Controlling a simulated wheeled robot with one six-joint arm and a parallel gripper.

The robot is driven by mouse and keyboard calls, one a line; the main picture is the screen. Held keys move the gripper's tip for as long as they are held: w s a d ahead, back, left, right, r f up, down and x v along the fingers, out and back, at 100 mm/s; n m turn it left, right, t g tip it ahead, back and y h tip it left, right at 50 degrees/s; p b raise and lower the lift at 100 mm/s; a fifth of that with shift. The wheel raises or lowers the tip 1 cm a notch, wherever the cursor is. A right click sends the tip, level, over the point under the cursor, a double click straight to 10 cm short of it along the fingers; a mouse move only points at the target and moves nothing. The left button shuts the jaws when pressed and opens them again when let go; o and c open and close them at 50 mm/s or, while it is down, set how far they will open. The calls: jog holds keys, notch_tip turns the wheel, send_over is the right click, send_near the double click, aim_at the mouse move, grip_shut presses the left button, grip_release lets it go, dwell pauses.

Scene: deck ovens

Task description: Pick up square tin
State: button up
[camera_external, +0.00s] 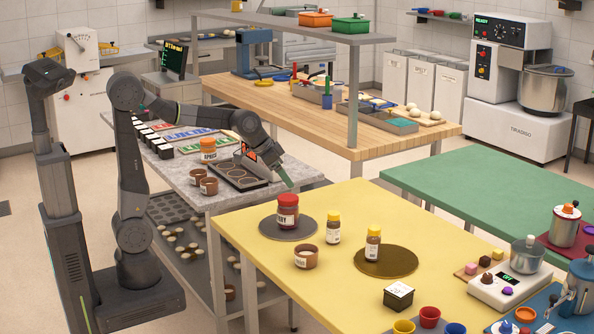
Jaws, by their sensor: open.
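A small square black tin with a white top (398,295) stands upright on the yellow table, near its front right. Similar black tins with white tops (164,151) stand in a row on the grey marble counter; which one the task means I cannot tell. My gripper (283,172) is open and empty, tilted downward above the right end of the marble counter, near the yellow table's far left corner. It is well away from the tin on the yellow table. Its fingers are partly hidden, and no tin is between them.
A red-lidded jar (288,212), two small bottles (333,228) and a brown cup (306,257) stand on the yellow table (270,285). Coloured cups (429,316) and a scale (508,288) stand near the lone tin.

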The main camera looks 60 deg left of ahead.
jog(key=w+d+r+m+g+h+p, duration=0.1)
jog(key=w+d+r+m+p, duration=0.15)
jog(key=d, duration=0.45)
jog(key=w+d+r+m+g+p, duration=0.1)
jog(key=w+d+r+m+p, duration=0.1)
jog(key=w+d+r, duration=0.35)
jog(key=m+g+h+p, duration=0.1)
jog(key=m+g+p, duration=0.3)
jog(key=m+p, duration=0.45)
send_over(398, 288)
jog(key=s+a, duration=0.1)
jog(key=a, duration=0.3)
notch_tip(398, 288, down, 5)
jog(key=x, duration=0.4)
jog(key=a+x, duration=0.1)
jog(key=x, duration=0.7)
jog(key=shift+w+a+f+p, duration=0.1)
jog(key=shift+a+f+p, duration=0.1)
jog(key=shift+f, duration=0.15)
jog(key=shift+w+a+f+p, duration=0.1)
jog(key=shift+f+p, duration=0.05)
jog(key=shift+f, duration=0.15)
jog(key=shift+p+x, duration=0.85)
jog(key=shift+x, duration=2.1)
jog(key=shift+w+h, duration=0.1)
jog(key=shift+h, duration=0.2)
jog(key=c, duration=1.2)
